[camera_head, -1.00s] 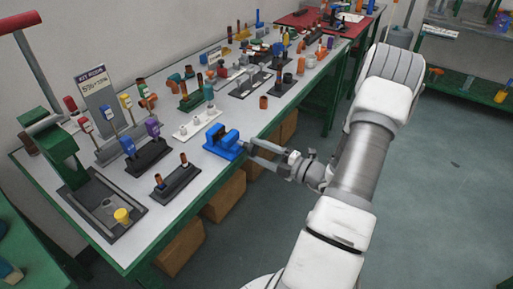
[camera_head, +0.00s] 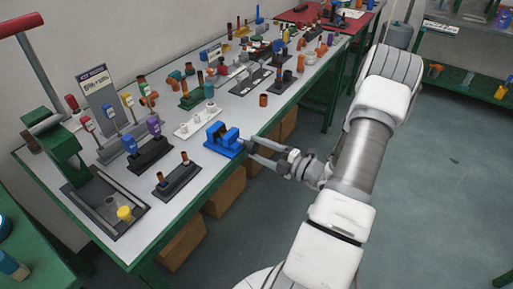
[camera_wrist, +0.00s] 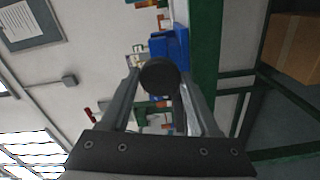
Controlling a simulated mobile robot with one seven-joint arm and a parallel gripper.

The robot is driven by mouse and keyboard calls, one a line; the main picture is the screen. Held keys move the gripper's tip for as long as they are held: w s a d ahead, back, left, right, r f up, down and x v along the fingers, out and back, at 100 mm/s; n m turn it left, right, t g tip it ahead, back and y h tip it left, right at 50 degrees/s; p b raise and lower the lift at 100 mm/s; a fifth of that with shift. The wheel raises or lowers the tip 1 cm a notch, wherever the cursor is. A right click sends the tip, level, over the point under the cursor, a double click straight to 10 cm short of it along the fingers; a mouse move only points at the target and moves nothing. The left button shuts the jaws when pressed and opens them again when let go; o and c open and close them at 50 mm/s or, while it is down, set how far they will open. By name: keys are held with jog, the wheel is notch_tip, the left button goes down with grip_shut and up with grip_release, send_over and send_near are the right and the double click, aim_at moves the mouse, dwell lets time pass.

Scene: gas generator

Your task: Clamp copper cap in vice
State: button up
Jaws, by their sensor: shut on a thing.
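The blue vice (camera_head: 226,139) stands at the front edge of the long white table and also shows in the wrist view (camera_wrist: 170,45). A small dark shape is between its jaws, but I cannot tell whether it is the copper cap. My gripper (camera_head: 247,146) is at the right side of the vice, over the table edge. In the wrist view my gripper (camera_wrist: 158,80) is shut on a dark round knob (camera_wrist: 158,76), in front of the vice and apparently its handle.
A dark rack with two copper-coloured pieces (camera_head: 178,178) stands left of the vice. A white rack (camera_head: 197,122) is behind it. A copper-coloured ring (camera_head: 263,100) stands farther along the table. Cardboard boxes (camera_head: 225,191) are under the table. The floor at right is clear.

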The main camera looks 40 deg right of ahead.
jog(key=shift+m+p, duration=1.5)
jog(key=shift+p, duration=0.5)
jog(key=o, duration=1.4)
jog(key=shift+c, duration=0.2)
jog(key=n+b, duration=0.1)
jog(key=n, duration=0.4)
jog(key=shift+n, duration=0.4)
jog(key=c, duration=1.4)
